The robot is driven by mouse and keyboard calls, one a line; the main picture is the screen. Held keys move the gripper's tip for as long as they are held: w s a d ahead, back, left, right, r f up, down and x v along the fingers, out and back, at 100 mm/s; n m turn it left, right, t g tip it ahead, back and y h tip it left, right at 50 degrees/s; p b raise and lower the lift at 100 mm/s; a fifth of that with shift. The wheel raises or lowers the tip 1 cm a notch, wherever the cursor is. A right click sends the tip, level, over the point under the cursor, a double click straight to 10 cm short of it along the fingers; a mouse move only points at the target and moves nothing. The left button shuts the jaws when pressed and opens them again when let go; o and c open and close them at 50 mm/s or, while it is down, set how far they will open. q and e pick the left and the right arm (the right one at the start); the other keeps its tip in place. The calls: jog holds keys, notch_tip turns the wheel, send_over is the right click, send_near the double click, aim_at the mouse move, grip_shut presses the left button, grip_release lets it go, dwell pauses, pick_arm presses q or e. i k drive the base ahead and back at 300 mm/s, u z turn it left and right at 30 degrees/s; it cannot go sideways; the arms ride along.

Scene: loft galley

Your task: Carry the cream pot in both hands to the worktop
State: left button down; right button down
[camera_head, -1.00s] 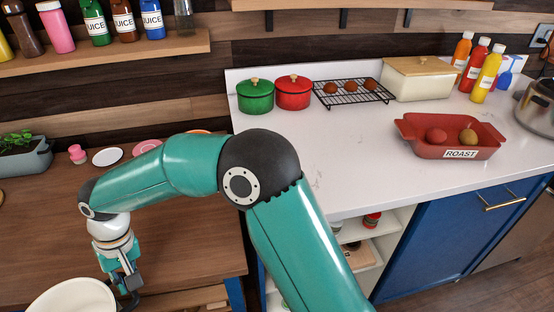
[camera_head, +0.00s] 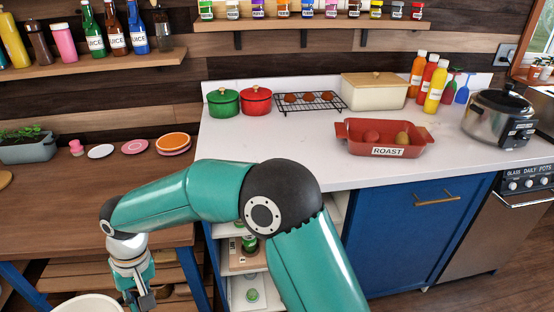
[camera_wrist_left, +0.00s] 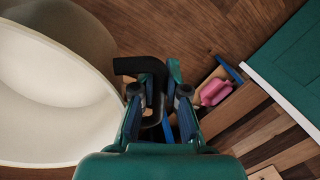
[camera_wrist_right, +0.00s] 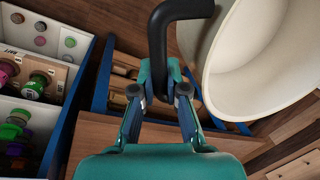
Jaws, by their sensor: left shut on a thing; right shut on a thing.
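The cream pot (camera_head: 88,304) shows only its upper rim at the lower left edge of the head view. My right gripper (camera_head: 142,298) is beside its right side. In the right wrist view my right gripper (camera_wrist_right: 160,90) is shut on a black handle (camera_wrist_right: 174,18) of the pot (camera_wrist_right: 262,60). In the left wrist view my left gripper (camera_wrist_left: 160,100) is shut on the other black handle (camera_wrist_left: 140,66), with the pot (camera_wrist_left: 60,95) at left. The pot looks empty where its inside shows. My left gripper is outside the head view. The white worktop (camera_head: 265,152) is beyond my right arm.
On the worktop stand a green pot (camera_head: 223,103), red pot (camera_head: 256,101), wire rack (camera_head: 310,104), cream box (camera_head: 374,92), roast dish (camera_head: 380,138), bottles (camera_head: 435,88) and cooker (camera_head: 497,118). Its front left area is clear. A brown table (camera_head: 60,205) lies left.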

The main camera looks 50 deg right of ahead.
aim_at(250, 151)
jog(key=z, duration=0.1)
jog(key=k, duration=0.2)
jog(key=u, duration=2)
jog(key=i, duration=0.1)
jog(key=z, duration=3.25)
